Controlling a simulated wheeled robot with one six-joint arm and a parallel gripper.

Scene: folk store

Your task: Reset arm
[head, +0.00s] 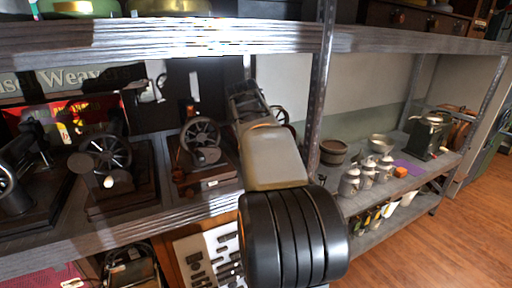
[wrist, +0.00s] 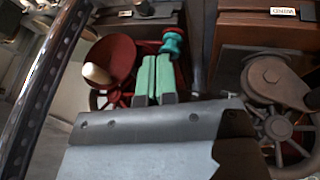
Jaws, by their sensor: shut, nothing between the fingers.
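My arm rises from the bottom middle of the head view and reaches over the shelf bay with the old machines. My gripper (head: 244,92) is at its far end, small and dark there. In the wrist view its two green-padded fingers (wrist: 158,78) lie side by side, shut, with nothing held. Behind the fingers is a red hand mill (wrist: 110,60) with a bowl-like top and a spoked wheel. A dark machine with a flywheel (wrist: 278,90) stands to the right of the fingers. I cannot tell whether the fingers touch anything.
A metal shelf post (head: 320,90) stands just right of my arm, and an upper shelf (head: 160,36) runs above. Sewing machines (head: 105,150) fill the left bay. Wooden floor (head: 455,235) is clear at right.

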